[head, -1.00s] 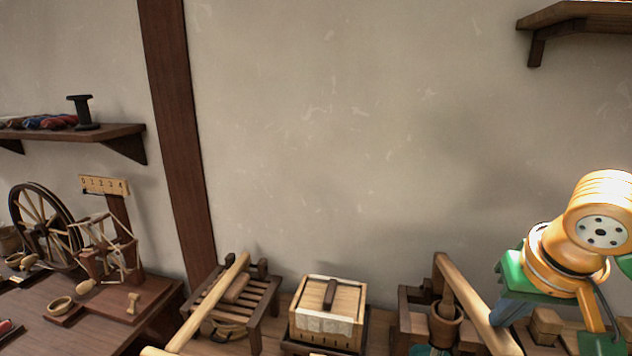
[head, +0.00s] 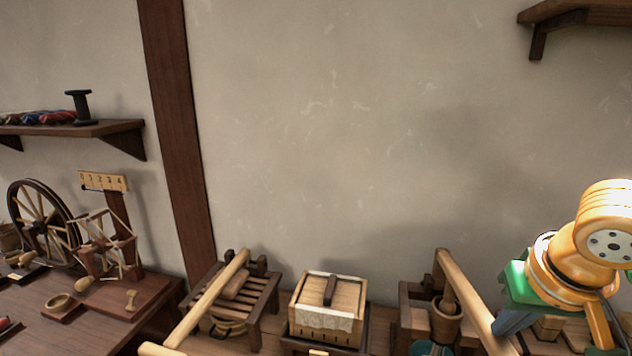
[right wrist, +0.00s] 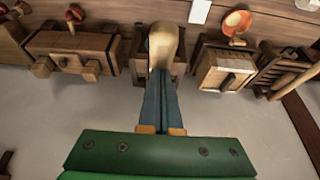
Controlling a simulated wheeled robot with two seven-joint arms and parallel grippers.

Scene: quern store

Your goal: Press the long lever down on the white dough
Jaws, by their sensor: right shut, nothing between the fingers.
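A long pale wooden lever (head: 466,297) slants from a post at the back of a dark wooden press (head: 413,318) down toward me. A wooden plunger (head: 447,292) beside it goes into a brown cup (head: 445,322). My right gripper (head: 498,332) is shut and empty, its blue fingers close to the lever's right side. I cannot tell whether they touch it. In the right wrist view the shut fingertips (right wrist: 163,72) are by the lever's rounded pale end (right wrist: 167,42). I cannot make out the white dough. My left gripper is not in view.
A lidded wooden box (head: 328,308) stands left of the press, then a slatted rack (head: 263,292) with another long pole (head: 210,297). A dark table (head: 60,318) with a spinning wheel (head: 42,225) is at far left. Small wooden blocks (head: 548,327) lie right of the press.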

